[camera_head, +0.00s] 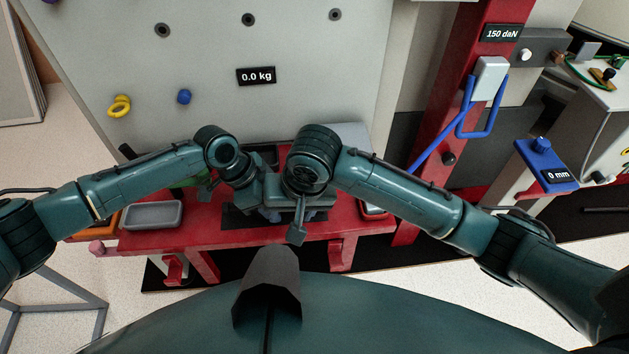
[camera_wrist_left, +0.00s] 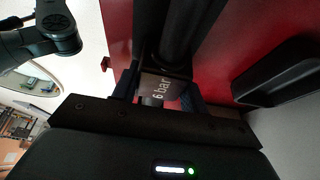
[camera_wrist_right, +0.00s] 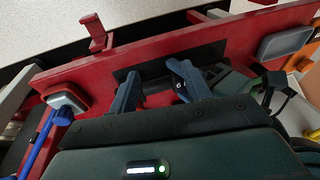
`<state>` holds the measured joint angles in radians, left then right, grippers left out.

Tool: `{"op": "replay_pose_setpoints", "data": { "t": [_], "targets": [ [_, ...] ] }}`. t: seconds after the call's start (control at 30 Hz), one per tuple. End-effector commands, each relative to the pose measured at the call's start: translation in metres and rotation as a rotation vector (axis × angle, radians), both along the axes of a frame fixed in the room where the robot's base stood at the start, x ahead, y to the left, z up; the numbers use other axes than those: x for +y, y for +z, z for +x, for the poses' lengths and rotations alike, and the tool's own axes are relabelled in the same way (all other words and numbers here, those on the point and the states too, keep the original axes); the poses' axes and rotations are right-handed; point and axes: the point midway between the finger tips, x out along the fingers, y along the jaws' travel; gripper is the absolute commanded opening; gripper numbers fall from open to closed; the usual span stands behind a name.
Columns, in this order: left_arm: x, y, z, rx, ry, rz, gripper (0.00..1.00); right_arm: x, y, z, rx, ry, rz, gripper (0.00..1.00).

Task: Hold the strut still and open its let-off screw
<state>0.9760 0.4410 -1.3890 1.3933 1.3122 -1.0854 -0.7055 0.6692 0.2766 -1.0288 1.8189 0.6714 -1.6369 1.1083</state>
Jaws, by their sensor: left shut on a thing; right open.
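The strut (camera_wrist_left: 190,30) is a dark cylinder in the left wrist view, with a "6 bar" readout (camera_wrist_left: 160,87) at its near end. My left gripper (camera_wrist_left: 158,92) is shut on it, with a blue finger on each side. My right gripper (camera_wrist_right: 156,75) is open over the red bench, its blue fingers apart with nothing between them. Part of the readout (camera_wrist_right: 181,86) shows by its right finger. In the head view my wrists hide most of the strut. I cannot make out the let-off screw for certain.
A grey panel (camera_head: 300,70) reading "0.0 kg" stands behind. A red post (camera_head: 440,130) with a blue handle (camera_head: 497,107) rises at right.

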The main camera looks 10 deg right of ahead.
Motion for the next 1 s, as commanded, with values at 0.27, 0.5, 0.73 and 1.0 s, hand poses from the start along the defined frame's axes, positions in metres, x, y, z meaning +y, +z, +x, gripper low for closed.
{"op": "replay_pose_setpoints", "data": {
  "t": [0.27,0.5,0.73,1.0],
  "targets": [
    [0.0,-0.001,0.0,0.001,0.0,0.001,0.14,-0.039,0.066,0.052,0.126,-0.197,-0.163,0.48],
    [0.0,-0.001,0.0,0.001,0.001,0.001,0.14,-0.049,0.105,0.067,0.192,-0.282,-0.18,0.48],
    [0.0,-0.001,0.0,0.001,0.001,0.001,0.14,-0.05,0.087,0.068,0.205,-0.293,-0.182,0.48],
    [0.0,-0.001,0.0,0.001,0.0,0.001,0.14,-0.05,0.033,0.068,0.203,-0.291,-0.181,0.48]
  ]
}}
